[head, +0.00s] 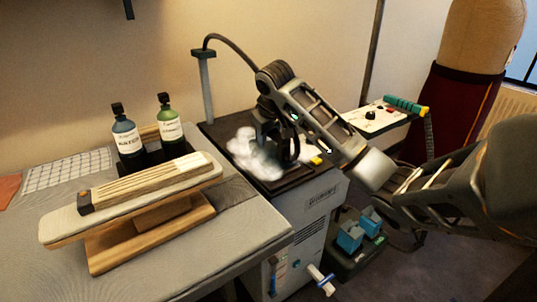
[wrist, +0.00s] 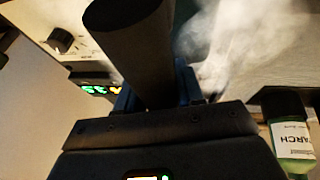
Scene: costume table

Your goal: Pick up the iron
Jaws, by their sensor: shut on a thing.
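The iron is mostly hidden in the head view by my gripper (head: 276,142) and white steam (head: 255,155), low over the dark pad (head: 290,183) on the grey steam cabinet (head: 312,212). In the wrist view a thick dark bar, which looks like the iron's handle (wrist: 135,50), runs between the fingers of my gripper (wrist: 157,95). The fingers are shut on it. I cannot tell whether the iron's sole touches the pad. A black hose (head: 232,43) arches from a post toward it, behind my arm.
Left of the cabinet, a padded wooden sleeve board (head: 140,205) stands on the ironing table (head: 245,232). Two bottles, blue (head: 126,135) and green (head: 168,122), stand behind it. A dress form (head: 470,85) stands at the right.

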